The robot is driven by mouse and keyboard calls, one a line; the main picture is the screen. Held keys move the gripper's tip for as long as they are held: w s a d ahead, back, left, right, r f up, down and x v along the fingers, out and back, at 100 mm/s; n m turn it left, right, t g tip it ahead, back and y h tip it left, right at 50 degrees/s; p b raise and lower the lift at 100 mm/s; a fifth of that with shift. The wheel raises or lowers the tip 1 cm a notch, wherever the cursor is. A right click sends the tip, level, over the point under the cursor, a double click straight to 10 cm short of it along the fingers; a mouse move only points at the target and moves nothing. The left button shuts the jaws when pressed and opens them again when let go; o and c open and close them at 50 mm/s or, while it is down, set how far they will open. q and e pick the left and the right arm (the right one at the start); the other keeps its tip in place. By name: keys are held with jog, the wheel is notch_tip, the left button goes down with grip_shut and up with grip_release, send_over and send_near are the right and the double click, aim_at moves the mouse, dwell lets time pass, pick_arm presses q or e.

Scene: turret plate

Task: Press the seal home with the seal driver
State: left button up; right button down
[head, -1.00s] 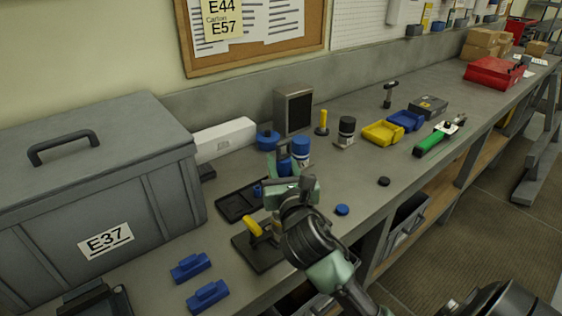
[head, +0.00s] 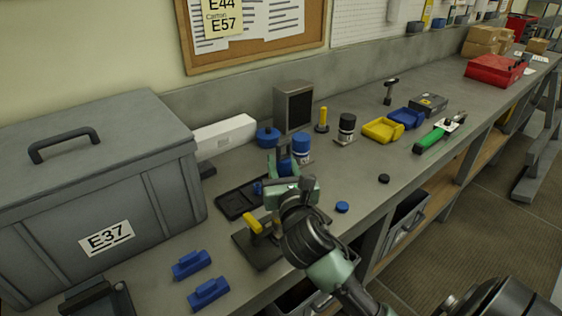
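My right gripper (head: 284,163) is over the dark tray at the middle of the bench, seen from behind. Its own wrist hides most of its fingers, and a bit of blue shows at them; I cannot tell whether they grip it. A dark fixture plate (head: 262,256) with a yellow handle (head: 252,223) lies just below and left of my wrist, which partly covers it. I cannot make out the seal or tell for certain which object is the seal driver. An upright yellow-handled tool (head: 323,118) stands farther back. My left gripper is not in view.
A dark tray (head: 232,206) lies beside the grey case (head: 160,195). Blue blocks (head: 191,264) sit in front. A blue cap (head: 342,207) and a black cap (head: 384,179) lie right of my arm. Bottles and yellow and blue bins (head: 382,131) stand behind. Bench between them is clear.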

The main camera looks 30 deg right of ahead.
jog(key=shift+f, duration=0.3)
dwell(0.5)
jog(key=c, duration=1.8)
grip_release()
grip_shut()
jog(key=shift+f+p, duration=0.6)
jog(key=shift+p, duration=0.5)
jog(key=shift+s+a+f, duration=0.1)
jog(key=shift+s+f, duration=0.05)
jog(key=shift+f, duration=0.3)
dwell(1.2)
jog(key=shift+r+p, duration=0.1)
jog(key=shift+p, duration=0.25)
